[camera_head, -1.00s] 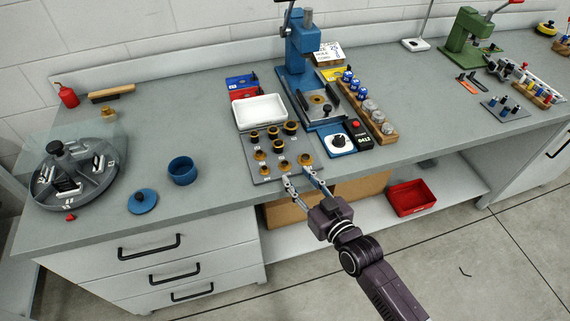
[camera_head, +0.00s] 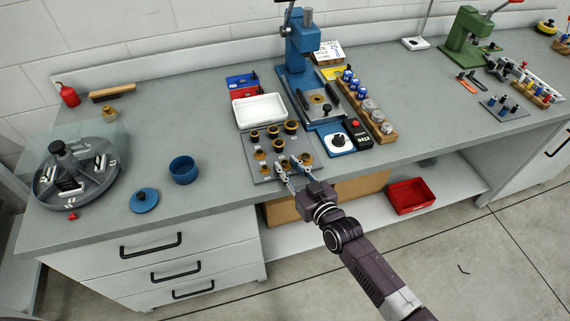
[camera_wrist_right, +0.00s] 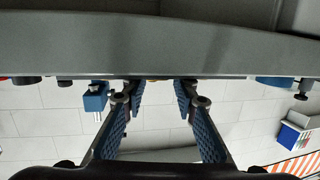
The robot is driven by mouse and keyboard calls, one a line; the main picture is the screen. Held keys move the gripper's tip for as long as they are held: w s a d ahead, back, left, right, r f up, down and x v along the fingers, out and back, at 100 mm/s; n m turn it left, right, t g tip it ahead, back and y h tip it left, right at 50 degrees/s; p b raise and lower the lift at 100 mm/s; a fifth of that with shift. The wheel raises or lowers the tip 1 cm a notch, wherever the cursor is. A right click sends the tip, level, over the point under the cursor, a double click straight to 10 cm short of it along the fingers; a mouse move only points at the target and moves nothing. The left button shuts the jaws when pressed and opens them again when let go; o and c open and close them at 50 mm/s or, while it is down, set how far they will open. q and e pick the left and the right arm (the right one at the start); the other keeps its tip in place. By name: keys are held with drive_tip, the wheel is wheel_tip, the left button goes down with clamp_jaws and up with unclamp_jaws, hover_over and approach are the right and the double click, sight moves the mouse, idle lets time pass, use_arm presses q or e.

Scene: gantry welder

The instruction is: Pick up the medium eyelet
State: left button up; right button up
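Several eyelets with golden rims stand in rows on a dark grey board (camera_head: 249,150) at the front edge of the bench. Some have dark tops. Front-row eyelets show at the left (camera_head: 260,155) and right (camera_head: 306,160). Size labels are too small to read, so I cannot tell which eyelet is the medium one. My right gripper (camera_head: 288,165) is at the board's front edge, its fingertips by the front eyelets. In the wrist view my right gripper (camera_wrist_right: 158,90) is open, with a sliver of yellow-orange between the fingertips at the bench edge. My left gripper is out of view.
Behind the board are a white tray (camera_head: 260,111) and a blue press (camera_head: 302,50). A white dial on a blue base (camera_head: 340,142) and a wooden rack (camera_head: 378,124) stand to the right. A blue pot (camera_head: 183,171) is left. Bare bench lies between pot and board.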

drive_tip(key=c, duration=0.4)
drive_tip(key=shift+r, duration=0.1)
wheel_tip(320, 180, up, 20)
idle(0.5)
